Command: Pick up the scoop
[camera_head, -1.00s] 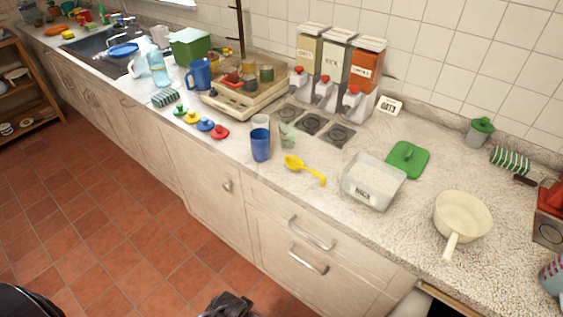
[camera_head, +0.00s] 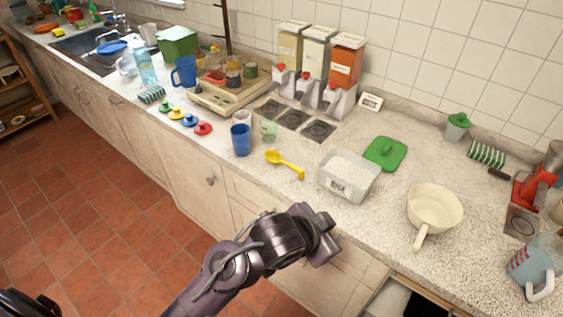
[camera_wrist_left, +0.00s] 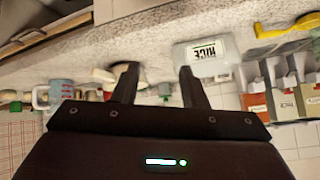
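The yellow scoop (camera_head: 285,164) lies on the speckled counter near its front edge, between the blue cup (camera_head: 241,140) and the clear rice container (camera_head: 349,176). In the left wrist view, which is upside down, the scoop (camera_wrist_left: 288,25) is at the upper right, beyond the rice container (camera_wrist_left: 206,52). My left gripper (camera_head: 322,238) is in front of the counter edge, nearer the camera than the scoop and apart from it. In the left wrist view its two fingers (camera_wrist_left: 158,84) stand apart with nothing between them. My right gripper is not in view.
A green lid (camera_head: 385,153) lies behind the rice container. A cream pan (camera_head: 434,208) stands to its right, handle toward the front edge. A measuring jug (camera_head: 532,266) is at the far right. Dispensers (camera_head: 318,62) stand at the back. An open drawer (camera_head: 418,292) shows below the counter.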

